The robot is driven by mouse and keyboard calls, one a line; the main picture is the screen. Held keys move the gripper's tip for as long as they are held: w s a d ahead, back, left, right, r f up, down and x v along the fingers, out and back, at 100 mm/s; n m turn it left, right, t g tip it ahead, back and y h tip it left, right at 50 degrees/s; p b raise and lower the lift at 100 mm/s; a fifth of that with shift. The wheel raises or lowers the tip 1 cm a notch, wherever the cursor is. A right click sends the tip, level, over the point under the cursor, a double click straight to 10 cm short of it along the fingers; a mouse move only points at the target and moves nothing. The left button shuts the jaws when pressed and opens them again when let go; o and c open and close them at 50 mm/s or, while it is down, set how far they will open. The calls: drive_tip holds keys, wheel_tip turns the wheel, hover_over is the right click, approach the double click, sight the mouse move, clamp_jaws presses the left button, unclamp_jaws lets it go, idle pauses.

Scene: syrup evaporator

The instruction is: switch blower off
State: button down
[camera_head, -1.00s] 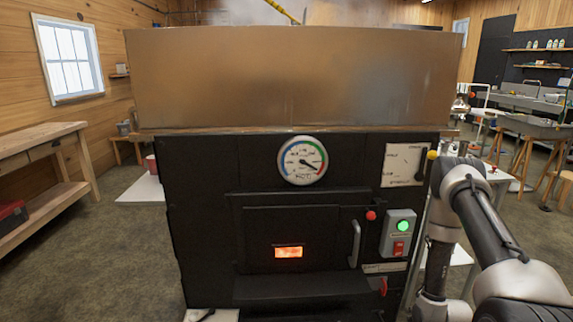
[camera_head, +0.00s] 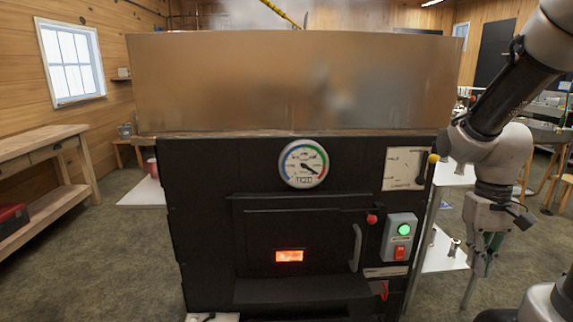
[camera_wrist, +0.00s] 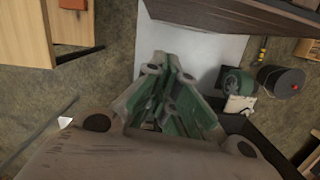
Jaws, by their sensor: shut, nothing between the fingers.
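A grey switch box (camera_head: 388,240) is fixed on the right of the black evaporator front. It has a lit green lamp (camera_head: 404,229) above a red rocker switch (camera_head: 400,253). Which way the rocker is tipped is too small to tell. My gripper (camera_head: 482,268) hangs pointing down, to the right of the evaporator and apart from the box. In the wrist view its green-padded fingers (camera_wrist: 165,65) are together and empty. The switch box is not visible in the wrist view.
A door handle (camera_head: 356,247), a red knob (camera_head: 372,219) and a yellow knob (camera_head: 433,158) are near the box. A white panel (camera_head: 445,252) lies beyond the evaporator's right side. The wrist view shows a green rounded unit (camera_wrist: 235,82) and a dark bucket (camera_wrist: 280,82).

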drive_tip(key=s+a+r+t, duration=0.2)
drive_tip(key=r+t, duration=0.1)
drive_tip(key=r, duration=0.3)
drive_tip(key=s+a+r+n+t, duration=0.1)
drive_tip(key=s+r+t, duration=0.1)
drive_tip(key=r, duration=0.4)
drive_tip(key=shift+a+r+t, duration=0.35)
drive_tip(key=shift+t, duration=0.25)
